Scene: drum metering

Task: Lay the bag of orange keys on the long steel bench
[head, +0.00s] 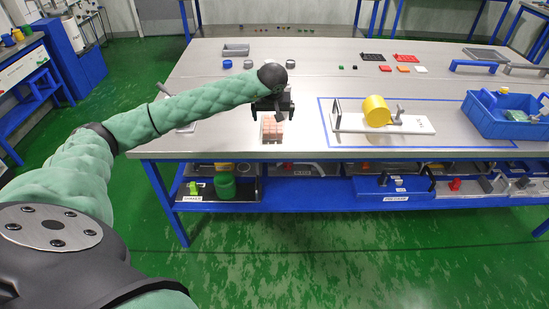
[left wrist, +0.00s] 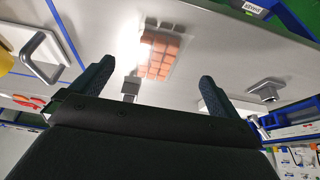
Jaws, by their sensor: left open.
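The bag of orange keys (head: 272,129), a small block of pale orange squares, lies on the long steel bench (head: 225,88) close to its front edge. The bag also shows in the left wrist view (left wrist: 162,56), beyond and between the fingers. My left gripper (head: 273,113) is just behind and above the bag in the head view. In the left wrist view its two fingers (left wrist: 155,75) are spread apart with nothing between them. Whether a fingertip touches the bag cannot be told. My right gripper is in neither view.
Right of the bag, a white board (head: 360,122) carries a yellow drum (head: 376,111) inside a blue outline. A blue crate (head: 487,125) stands farther right. Small parts and trays lie toward the back. A lower shelf (head: 300,190) holds bins.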

